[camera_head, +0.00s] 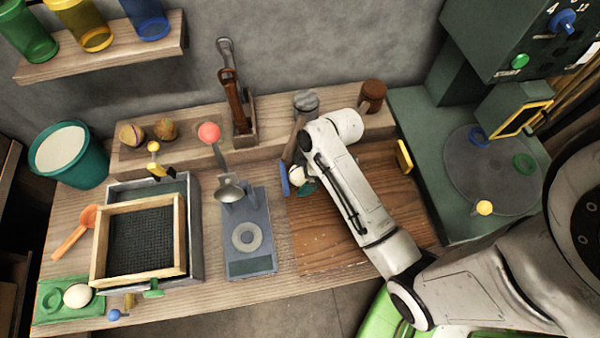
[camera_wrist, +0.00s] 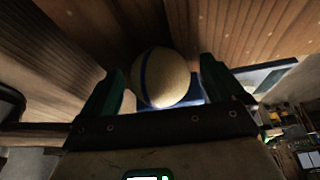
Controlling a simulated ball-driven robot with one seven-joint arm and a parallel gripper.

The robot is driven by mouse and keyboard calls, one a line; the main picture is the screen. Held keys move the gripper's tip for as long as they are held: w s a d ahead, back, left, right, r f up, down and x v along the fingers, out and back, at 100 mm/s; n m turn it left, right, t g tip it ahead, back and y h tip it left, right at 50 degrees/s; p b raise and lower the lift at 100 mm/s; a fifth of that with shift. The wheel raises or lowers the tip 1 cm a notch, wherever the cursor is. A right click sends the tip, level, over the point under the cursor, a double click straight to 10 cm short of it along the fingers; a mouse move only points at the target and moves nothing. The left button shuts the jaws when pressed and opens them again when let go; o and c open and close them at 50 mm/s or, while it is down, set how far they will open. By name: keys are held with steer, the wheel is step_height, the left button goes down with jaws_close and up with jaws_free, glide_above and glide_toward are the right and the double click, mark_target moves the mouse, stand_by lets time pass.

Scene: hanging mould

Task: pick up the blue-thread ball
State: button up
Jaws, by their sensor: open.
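A pale round ball with a dark blue band (camera_wrist: 165,80) sits between the two dark teal fingers of my gripper (camera_wrist: 161,66) in the wrist view. The fingers are apart, one on each side of the ball, with a narrow gap visible at each side. In the head view my gripper (camera_head: 295,182) is low over the left part of the brown wooden board, a blue piece and a teal piece showing at its end. A pale patch shows between them; I cannot tell if it is the ball. My arm hides part of this area.
Two brownish balls (camera_head: 147,131) sit on the raised back ledge. A grey scale (camera_head: 247,230) with a ladle (camera_head: 229,190) stands left of my gripper, and a wooden-framed sieve (camera_head: 181,235) further left. A green machine (camera_head: 415,135) stands at right.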

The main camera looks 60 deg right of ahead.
steer(key=c, duration=1.3)
steer(key=shift+o, duration=0.2)
steer(key=shift+r, duration=0.2)
steer(key=shift+r+p, duration=0.45)
steer(key=shift+p, duration=0.15)
steer(key=shift+r, duration=0.2)
